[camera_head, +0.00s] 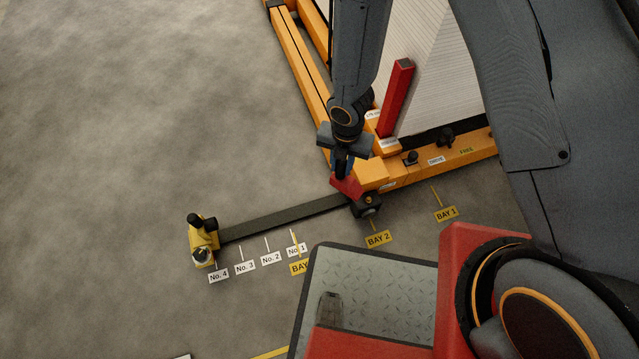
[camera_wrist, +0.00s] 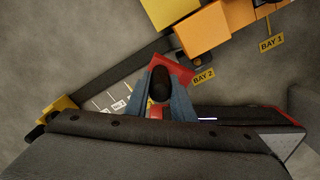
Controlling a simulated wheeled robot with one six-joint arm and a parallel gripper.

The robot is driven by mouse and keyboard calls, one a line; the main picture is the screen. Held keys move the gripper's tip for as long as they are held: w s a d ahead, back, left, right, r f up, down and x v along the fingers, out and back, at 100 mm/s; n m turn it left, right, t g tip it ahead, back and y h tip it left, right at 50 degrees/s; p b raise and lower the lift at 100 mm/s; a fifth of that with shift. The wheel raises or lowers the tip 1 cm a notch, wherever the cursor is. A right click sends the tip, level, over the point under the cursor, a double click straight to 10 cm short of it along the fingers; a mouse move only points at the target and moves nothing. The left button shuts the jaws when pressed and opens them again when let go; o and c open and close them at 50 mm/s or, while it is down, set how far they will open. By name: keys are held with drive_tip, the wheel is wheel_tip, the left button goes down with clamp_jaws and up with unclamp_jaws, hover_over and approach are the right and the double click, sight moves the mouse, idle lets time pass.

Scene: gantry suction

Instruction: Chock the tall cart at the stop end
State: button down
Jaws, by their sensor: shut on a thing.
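My gripper (camera_head: 342,168) is shut on a red block (camera_head: 348,187), which looks like a wheel chock. It also shows between the blue fingers in the wrist view (camera_wrist: 180,70). The gripper holds it low at the near left corner of the orange cart (camera_head: 440,166), above or at the dark floor rail (camera_head: 285,218). I cannot tell whether the chock touches the rail or a wheel. The cart carries a tall white ribbed panel (camera_head: 430,80) and a red upright lever (camera_head: 396,98). The yellow end stop (camera_head: 203,241) stands at the rail's far left end.
White floor tags No. 1 to No. 4 (camera_head: 245,268) lie along the rail. Yellow tags BAY 2 (camera_head: 379,239) and BAY 1 (camera_head: 446,214) lie on its near side. A "FREE" label (camera_head: 466,150) is on the cart's beam. The grey floor at left is clear.

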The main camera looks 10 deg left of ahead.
drive_tip(key=s+a+f+n+b, duration=0.2)
drive_tip(key=a+f+n+b, duration=0.4)
drive_tip(key=n, duration=0.5)
drive_tip(key=shift+s+f+b, duration=0.15)
drive_tip(key=shift+f+b, duration=0.15)
drive_tip(key=shift+f, duration=0.4)
drive_tip(key=shift+r+p, duration=0.1)
drive_tip(key=shift+p, duration=0.4)
wheel_tip(320, 180, down, 9)
drive_tip(key=w+d+b, duration=0.1)
drive_tip(key=d+b, duration=0.1)
drive_tip(key=b, duration=1.2)
drive_tip(key=shift+w+r, duration=0.2)
drive_tip(key=shift+w, duration=0.05)
drive_tip(key=shift+d, duration=0.1)
drive_tip(key=shift+f+b, duration=0.3)
drive_tip(key=shift+b, duration=0.35)
drive_tip(key=c, duration=1.4)
unclamp_jaws()
drive_tip(key=shift+c, duration=0.2)
